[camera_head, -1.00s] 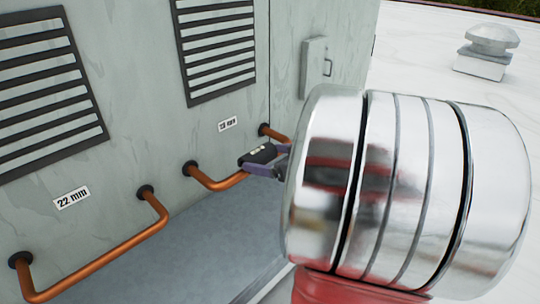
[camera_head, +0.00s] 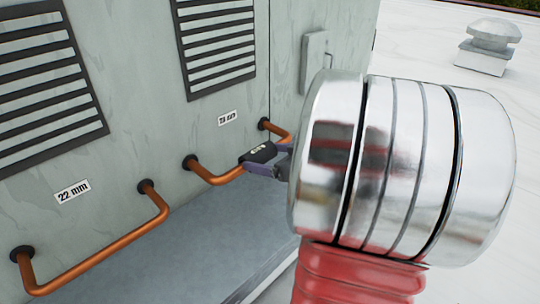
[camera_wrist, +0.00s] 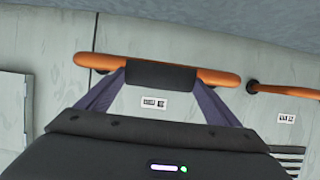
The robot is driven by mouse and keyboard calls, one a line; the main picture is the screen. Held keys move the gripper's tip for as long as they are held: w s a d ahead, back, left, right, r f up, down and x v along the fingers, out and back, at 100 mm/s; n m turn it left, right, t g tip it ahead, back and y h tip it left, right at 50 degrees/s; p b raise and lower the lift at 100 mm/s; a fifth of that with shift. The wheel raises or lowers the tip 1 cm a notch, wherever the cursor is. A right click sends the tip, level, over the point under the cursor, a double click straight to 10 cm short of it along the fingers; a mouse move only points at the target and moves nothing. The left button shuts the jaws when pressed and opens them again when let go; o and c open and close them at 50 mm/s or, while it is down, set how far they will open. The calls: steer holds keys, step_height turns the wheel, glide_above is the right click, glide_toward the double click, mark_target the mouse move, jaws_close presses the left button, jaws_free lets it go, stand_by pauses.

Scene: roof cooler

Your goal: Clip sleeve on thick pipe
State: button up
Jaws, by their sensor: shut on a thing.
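A black sleeve (camera_head: 258,154) is held by my gripper (camera_head: 266,163) at the right-hand copper pipe (camera_head: 222,178). In the wrist view the sleeve (camera_wrist: 162,78) lies in line with the pipe (camera_wrist: 220,76), between my two purple fingers, and covers its middle. Copper shows on both sides of it. I cannot tell whether the sleeve is fully around the pipe or only against its front. My gripper is shut on the sleeve. My silver wrist hides part of this pipe's right side in the head view.
A second copper pipe (camera_head: 110,247) stands to the left, under a "22 mm" label (camera_head: 73,191). The label (camera_head: 227,117) above the right-hand pipe is too small to read surely. Louvred vents (camera_head: 215,40) and a small door (camera_head: 314,62) are on the grey wall.

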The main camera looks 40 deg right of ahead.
steer(key=shift+s+f, duration=0.1)
steer(key=shift+f, duration=0.3)
steer(key=o, duration=1)
steer(key=shift+a+f, duration=0.1)
steer(key=shift+s+r, duration=0.3)
steer(key=shift+s, duration=0.2)
steer(key=v, duration=1.2)
steer(key=shift+s+r, duration=0.3)
steer(key=shift+r, duration=0.1)
